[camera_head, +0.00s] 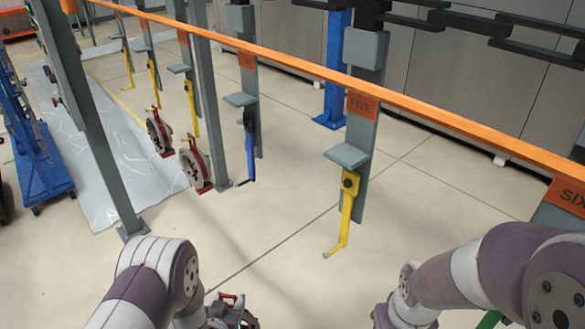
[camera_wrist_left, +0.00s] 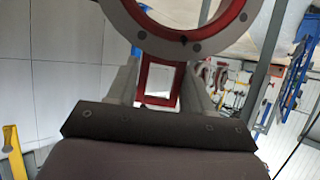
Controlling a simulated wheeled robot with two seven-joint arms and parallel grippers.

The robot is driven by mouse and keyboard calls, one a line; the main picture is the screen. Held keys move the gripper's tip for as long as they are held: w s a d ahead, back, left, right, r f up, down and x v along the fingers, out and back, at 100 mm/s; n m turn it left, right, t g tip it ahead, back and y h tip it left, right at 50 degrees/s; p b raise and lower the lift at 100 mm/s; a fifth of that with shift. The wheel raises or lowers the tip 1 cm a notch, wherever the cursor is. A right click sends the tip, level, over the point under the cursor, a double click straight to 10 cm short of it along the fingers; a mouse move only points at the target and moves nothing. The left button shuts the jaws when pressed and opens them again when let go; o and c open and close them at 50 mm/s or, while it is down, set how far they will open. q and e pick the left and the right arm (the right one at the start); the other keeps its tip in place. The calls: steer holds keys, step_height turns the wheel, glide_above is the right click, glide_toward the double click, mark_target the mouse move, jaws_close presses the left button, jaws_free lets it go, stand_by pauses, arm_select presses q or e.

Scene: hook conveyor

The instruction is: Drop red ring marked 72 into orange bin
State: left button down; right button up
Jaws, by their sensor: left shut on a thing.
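My left gripper (camera_head: 232,312) is at the bottom of the head view, shut on a red ring (camera_head: 230,297), of which only a small part shows there. In the left wrist view the ring (camera_wrist_left: 184,46) is large, with a grey face and red inner edge; its red square handle (camera_wrist_left: 160,100) sits between the fingers of my left gripper (camera_wrist_left: 160,82). No number is readable on it. My right arm comes in at lower right, with its gripper below the picture. I cannot make out an orange bin in either view.
An orange rail (camera_head: 300,67) crosses the head view, with grey hangers below. Two red rings (camera_head: 159,133) (camera_head: 196,165) and several yellow hooks (camera_head: 348,205) hang there, plus a blue hook (camera_head: 249,150). A grey post (camera_head: 95,130) stands left. Floor (camera_head: 270,235) ahead is clear.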

arm_select(q)
steer(key=shift+a+f+n+y+b, duration=0.2)
steer(key=shift+a+f+y, duration=0.1)
steer(key=shift+a, duration=0.3)
steer(key=shift+a+f+n+y+b, duration=0.15)
steer(key=shift+a+f+n, duration=0.1)
steer(key=shift+a, duration=0.35)
steer(key=shift+a+f+n+y+b, duration=0.15)
steer(key=shift+a+f+y, duration=0.15)
steer(key=shift+a, duration=0.3)
